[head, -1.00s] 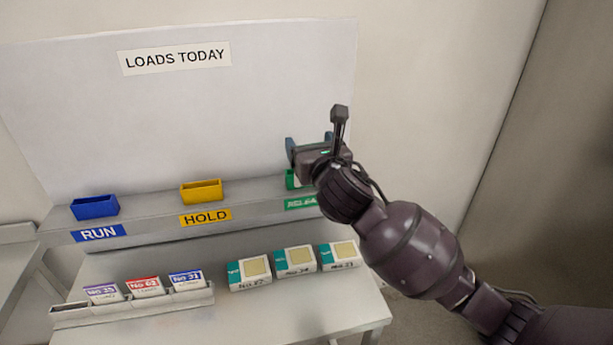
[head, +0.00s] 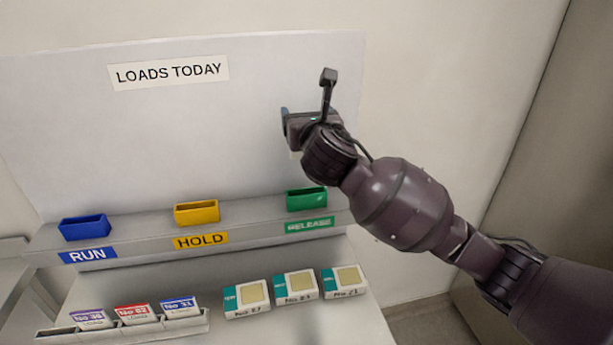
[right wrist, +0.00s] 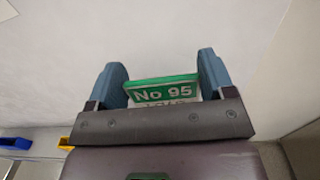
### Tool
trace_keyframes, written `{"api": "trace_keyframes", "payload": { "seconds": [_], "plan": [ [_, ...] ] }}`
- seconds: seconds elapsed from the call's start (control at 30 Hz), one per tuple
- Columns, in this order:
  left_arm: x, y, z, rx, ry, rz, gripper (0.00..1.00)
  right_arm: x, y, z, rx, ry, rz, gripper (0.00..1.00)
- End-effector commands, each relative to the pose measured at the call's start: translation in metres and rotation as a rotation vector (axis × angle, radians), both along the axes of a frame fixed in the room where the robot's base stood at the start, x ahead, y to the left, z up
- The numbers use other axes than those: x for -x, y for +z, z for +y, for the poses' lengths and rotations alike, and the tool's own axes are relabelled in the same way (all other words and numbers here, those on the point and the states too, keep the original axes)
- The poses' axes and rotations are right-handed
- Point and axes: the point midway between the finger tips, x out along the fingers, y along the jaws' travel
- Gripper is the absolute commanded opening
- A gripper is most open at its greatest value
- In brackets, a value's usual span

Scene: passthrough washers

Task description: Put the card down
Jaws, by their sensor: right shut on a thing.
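My right gripper (head: 288,122) is shut on a card (right wrist: 162,91) with a green top band reading "No 95". In the right wrist view the card sits between the two blue fingers. In the head view the gripper hides nearly all of the card. The gripper is in front of the white board, above the green holder (head: 306,199) over the RELEASE label. That holder looks empty. The yellow holder (head: 196,213) over HOLD and the blue holder (head: 84,227) over RUN also look empty. My left gripper is not in view.
A grey rack (head: 125,328) holds three cards, with purple, red and blue bands. Three white and teal boxes (head: 296,287) stand right of it on the lower table. The shelf is clear between the holders. A wall rises on the right.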

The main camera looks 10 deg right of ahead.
Motion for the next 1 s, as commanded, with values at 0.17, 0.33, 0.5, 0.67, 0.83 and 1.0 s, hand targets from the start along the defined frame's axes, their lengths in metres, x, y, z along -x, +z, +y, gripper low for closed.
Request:
{"api": "trace_keyframes", "payload": {
  "seconds": [0.17, 0.33, 0.5, 0.67, 0.83, 1.0],
  "plan": [
    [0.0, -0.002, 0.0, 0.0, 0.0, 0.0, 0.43, 0.0, -0.042, 0.0, 0.0, -0.001, 0.004, 0.52],
    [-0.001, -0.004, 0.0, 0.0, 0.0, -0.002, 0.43, 0.0, -0.073, 0.0, 0.0, -0.001, 0.002, 0.52],
    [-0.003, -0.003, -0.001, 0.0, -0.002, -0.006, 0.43, 0.0, -0.088, 0.0, 0.001, -0.001, 0.0, 0.52],
    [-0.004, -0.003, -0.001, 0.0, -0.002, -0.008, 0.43, 0.0, -0.096, 0.0, 0.001, -0.001, 0.001, 0.52],
    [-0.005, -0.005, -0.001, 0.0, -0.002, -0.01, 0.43, 0.0, -0.119, 0.0, 0.001, -0.001, 0.003, 0.52],
    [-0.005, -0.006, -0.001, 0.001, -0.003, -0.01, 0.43, 0.0, -0.133, 0.0, 0.0, 0.0, 0.0, 0.52]
  ]
}}
